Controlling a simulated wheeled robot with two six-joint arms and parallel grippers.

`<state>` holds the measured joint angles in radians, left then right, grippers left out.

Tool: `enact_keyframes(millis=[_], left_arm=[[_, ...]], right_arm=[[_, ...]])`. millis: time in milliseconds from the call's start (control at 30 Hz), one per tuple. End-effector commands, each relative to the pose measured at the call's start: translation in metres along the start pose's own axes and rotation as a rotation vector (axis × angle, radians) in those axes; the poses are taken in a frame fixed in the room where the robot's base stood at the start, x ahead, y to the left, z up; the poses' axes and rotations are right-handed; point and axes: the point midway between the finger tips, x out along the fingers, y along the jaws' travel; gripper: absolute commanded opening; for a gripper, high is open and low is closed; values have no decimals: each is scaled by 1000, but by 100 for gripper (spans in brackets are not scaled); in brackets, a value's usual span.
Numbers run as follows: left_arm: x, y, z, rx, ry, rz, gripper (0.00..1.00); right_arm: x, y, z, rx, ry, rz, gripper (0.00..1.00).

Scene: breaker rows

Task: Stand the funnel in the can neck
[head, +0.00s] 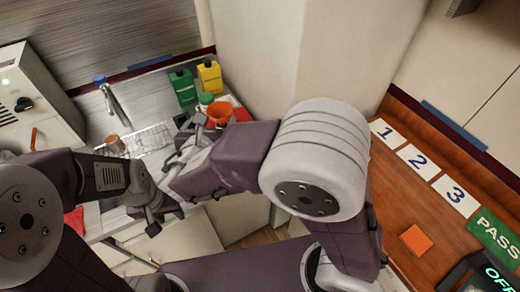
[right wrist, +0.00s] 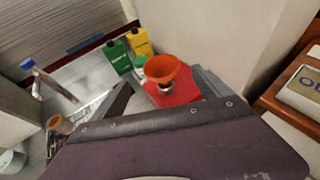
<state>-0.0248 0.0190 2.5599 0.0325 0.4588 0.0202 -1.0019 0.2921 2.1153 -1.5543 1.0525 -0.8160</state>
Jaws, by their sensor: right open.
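The orange funnel (right wrist: 162,67) is upright, wide mouth up, over the red can (right wrist: 182,93) in the right wrist view. A small metallic part shows under its cone; I cannot tell whether the spout is inside the neck. In the head view the funnel (head: 220,112) and a bit of the red can (head: 242,115) show beyond my right gripper (head: 190,127). That gripper is open, and its fingers (right wrist: 163,86) lie to either side of the funnel in the wrist picture, apparently without gripping it. My left gripper (head: 160,220) is lower, away from the funnel; its opening is unclear.
A green bottle (head: 183,87), a yellow bottle (head: 210,76) and a green-capped container (head: 206,99) stand close behind the funnel. A tap (head: 113,103) is at the left. A pale column (head: 290,55) rises just right of the can. A wooden counter (head: 400,205) is at the right.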

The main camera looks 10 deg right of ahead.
Motion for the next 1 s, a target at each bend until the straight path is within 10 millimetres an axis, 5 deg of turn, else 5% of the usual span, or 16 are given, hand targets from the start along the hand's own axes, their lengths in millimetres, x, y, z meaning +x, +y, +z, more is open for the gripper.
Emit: enact_keyframes(millis=[67,167,300,400,500,633,1000], left_arm=[[0,0,0,0,0,0,40],[0,0,0,0,0,0,40],[0,0,0,0,0,0,40],[0,0,0,0,0,0,40],[0,0,0,0,0,0,40],[0,0,0,0,0,0,40],[0,0,0,0,0,0,40]], right_arm=[[4,-9,-4,26,20,-23,88],[20,-63,-30,216,148,-174,88],[7,-186,-118,940,417,-672,88],[-25,-221,-166,1560,460,-1037,88],[-41,-228,-187,2079,380,-1314,88],[-44,-230,-192,2477,243,-1502,88],[-44,-230,-192,2576,200,-1545,88]])
